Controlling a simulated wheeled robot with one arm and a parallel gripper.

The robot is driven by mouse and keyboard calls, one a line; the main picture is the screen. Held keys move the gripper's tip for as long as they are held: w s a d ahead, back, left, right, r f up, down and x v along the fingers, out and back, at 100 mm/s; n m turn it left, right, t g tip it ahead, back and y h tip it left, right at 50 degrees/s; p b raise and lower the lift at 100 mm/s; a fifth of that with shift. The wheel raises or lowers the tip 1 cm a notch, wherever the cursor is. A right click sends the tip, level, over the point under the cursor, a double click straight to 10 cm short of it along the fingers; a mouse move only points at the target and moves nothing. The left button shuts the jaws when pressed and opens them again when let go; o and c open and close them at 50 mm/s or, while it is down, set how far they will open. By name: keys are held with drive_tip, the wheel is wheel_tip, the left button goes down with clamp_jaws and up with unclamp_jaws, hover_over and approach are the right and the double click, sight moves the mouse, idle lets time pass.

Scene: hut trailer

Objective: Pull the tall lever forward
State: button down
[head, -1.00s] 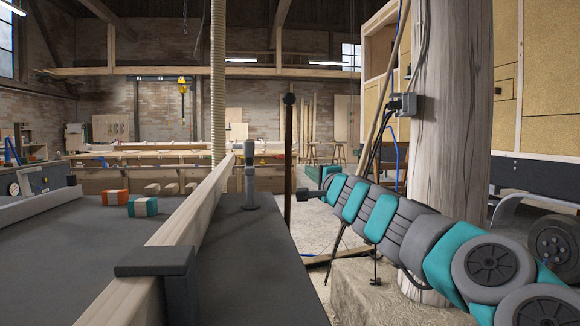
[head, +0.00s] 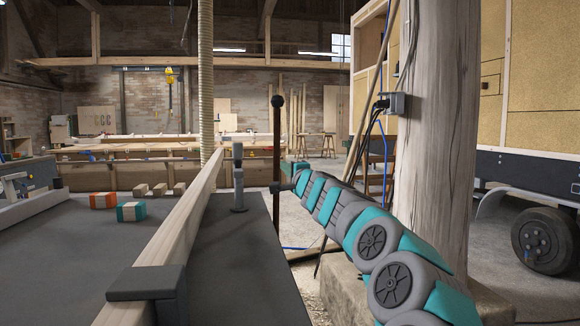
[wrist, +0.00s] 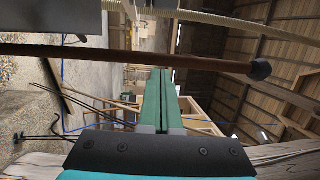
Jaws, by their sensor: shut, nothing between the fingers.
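The tall lever (head: 277,145) is a thin brown rod with a dark ball knob (head: 277,101) on top. It stands nearly upright just past the right edge of the dark bench. In the wrist view the rod (wrist: 130,53) crosses sideways, with its knob (wrist: 260,69) at right. My gripper (head: 279,188) is at the rod's middle height, below the knob, and overlaps the rod in the head view. Its green fingers (wrist: 163,72) are shut together and empty, with tips right at the rod in the wrist view. I cannot tell whether they touch it.
A short grey lever-like post (head: 239,180) stands on the dark bench (head: 240,260) left of the rod. A wooden rail (head: 185,225) runs along the bench. Small orange and teal blocks (head: 131,211) lie farther left. A thick wooden post (head: 440,150) rises close to my arm at right.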

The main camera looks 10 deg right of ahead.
sight(277, 161)
drive_tip(key=p+x, duration=0.1)
drive_tip(key=x, duration=0.2)
drive_tip(key=shift+w+r+p, duration=0.1)
drive_tip(key=shift+w+p, duration=0.05)
drive_tip(key=shift+p, duration=0.2)
drive_tip(key=shift+w+a, duration=0.15)
drive_tip(key=shift+w, duration=0.35)
drive_tip(key=shift+p, duration=0.3)
